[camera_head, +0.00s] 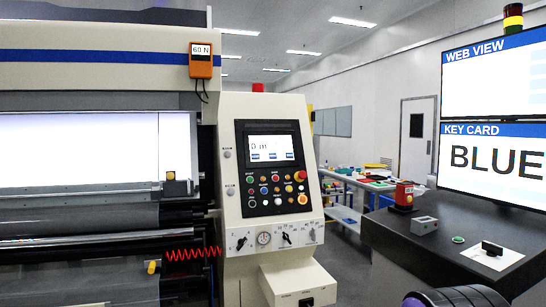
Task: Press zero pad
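A control panel (238,205) stands at the middle on the machine's right end. Its screen (270,144) reads what looks like "0 m", with a row of small blue pads (271,157) along its lower part. The pads' labels are too small to read, so I cannot tell which is the zero pad. Below the screen are several coloured push buttons (277,190) and a red mushroom button (300,176). Nothing touches the panel.
A dark table (400,246) at right holds a grey box (424,225), a red device (404,197) and a black-handled object on white card (491,250). A monitor (493,165) above reads "KEY CARD BLUE". A white box (300,283) juts out below the panel.

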